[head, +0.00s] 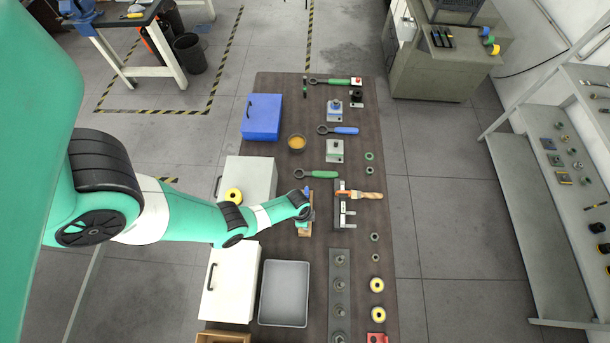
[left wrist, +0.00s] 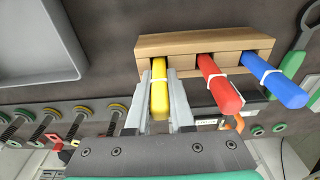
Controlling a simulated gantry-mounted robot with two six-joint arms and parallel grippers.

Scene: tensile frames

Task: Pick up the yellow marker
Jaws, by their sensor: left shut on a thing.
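The yellow marker (left wrist: 160,95) stands in the left-hand slot of a wooden holder (left wrist: 205,43), beside a red marker (left wrist: 219,84) and a blue marker (left wrist: 275,82). My left gripper (left wrist: 160,80) is shut on the yellow marker, one finger on each side of it. The marker's far end is at the holder. In the head view my left arm reaches over the holder (head: 306,232) and hides most of it and the markers. My right gripper is not in view.
A grey tray (head: 264,300) lies near the front of the dark table, with a rail of bolts (head: 339,265) to its right. A clamp and an orange brush (head: 370,195) lie just right of the holder. Green wrenches (head: 318,174) and a blue-handled one (head: 344,130) lie farther back.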

